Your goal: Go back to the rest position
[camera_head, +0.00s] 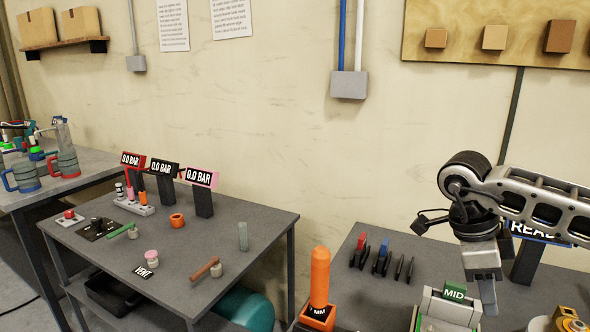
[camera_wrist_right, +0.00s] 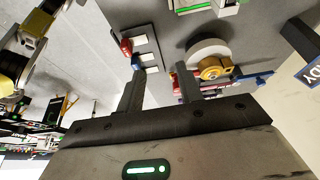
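My right gripper (camera_head: 487,295) hangs fingers-down at the right of the head view, above the right table, beside a green-and-white block marked MID (camera_head: 452,305). In the right wrist view its two dark fingers (camera_wrist_right: 157,82) stand apart with nothing held between them. Small red and blue parts (camera_wrist_right: 130,55) lie beyond the left finger. A yellow round part (camera_wrist_right: 213,68) and a white disc lie beyond the right finger. My left gripper does not show in the head view.
An orange cylinder (camera_head: 320,275) stands upright in an orange block on the right table. Red, blue and black clip-like tools (camera_head: 380,257) lie behind it. A dark sign (camera_head: 538,235) stands behind my right arm. The middle table (camera_head: 110,255) holds gauges and valves.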

